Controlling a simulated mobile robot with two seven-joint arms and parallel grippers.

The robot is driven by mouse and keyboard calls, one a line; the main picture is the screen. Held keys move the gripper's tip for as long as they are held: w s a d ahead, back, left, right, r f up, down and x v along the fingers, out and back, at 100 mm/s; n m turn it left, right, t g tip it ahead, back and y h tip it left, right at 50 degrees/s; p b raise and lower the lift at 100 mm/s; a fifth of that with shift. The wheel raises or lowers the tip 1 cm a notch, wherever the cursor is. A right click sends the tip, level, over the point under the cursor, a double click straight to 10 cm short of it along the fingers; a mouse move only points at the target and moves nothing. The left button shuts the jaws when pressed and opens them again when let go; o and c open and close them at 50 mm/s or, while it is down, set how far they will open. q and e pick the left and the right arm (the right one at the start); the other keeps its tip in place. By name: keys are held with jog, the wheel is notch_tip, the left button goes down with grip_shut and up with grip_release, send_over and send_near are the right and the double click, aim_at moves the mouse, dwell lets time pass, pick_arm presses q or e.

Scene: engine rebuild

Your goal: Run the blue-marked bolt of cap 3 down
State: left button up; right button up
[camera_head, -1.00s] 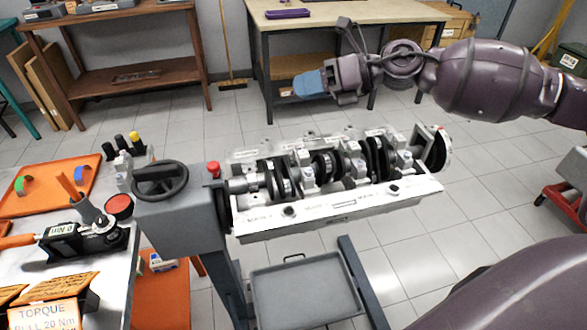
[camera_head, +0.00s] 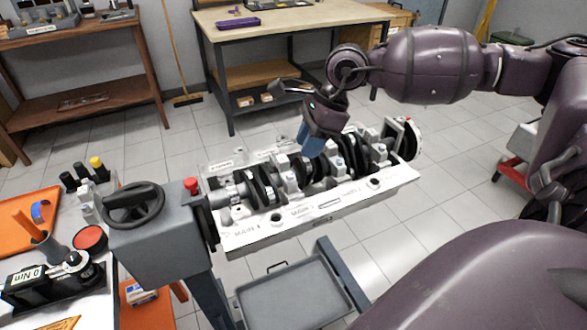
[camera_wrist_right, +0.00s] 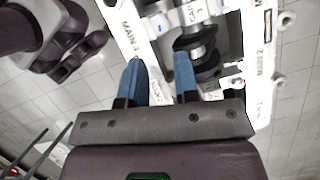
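The engine block (camera_head: 300,218) lies on its stand with the crankshaft (camera_head: 262,190) and several white bearing caps in it. In the right wrist view a white cap (camera_wrist_right: 192,14), its label seeming to read cap 3, is at the top, ahead of the fingers. A small blue mark (camera_wrist_right: 160,30) shows left of it; I cannot make out the bolt itself. My right gripper (camera_head: 310,142) hangs over the middle of the block, its blue fingers pointing down. In the wrist view the fingers (camera_wrist_right: 161,78) are apart with nothing between them. My left gripper is not in view.
The grey stand head with a black handwheel (camera_head: 134,203) and red knob (camera_head: 191,185) adjoins the block's left end. A grey tray (camera_head: 297,292) is below. At left a bench carries an orange mat (camera_head: 12,222) and a black torque tool (camera_head: 40,285).

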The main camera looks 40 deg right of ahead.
aim_at(292, 174)
jog(key=b+x, duration=0.1)
jog(key=x, duration=0.6)
jog(key=shift+a+f, duration=0.1)
jog(key=shift+f, duration=0.05)
grip_shut()
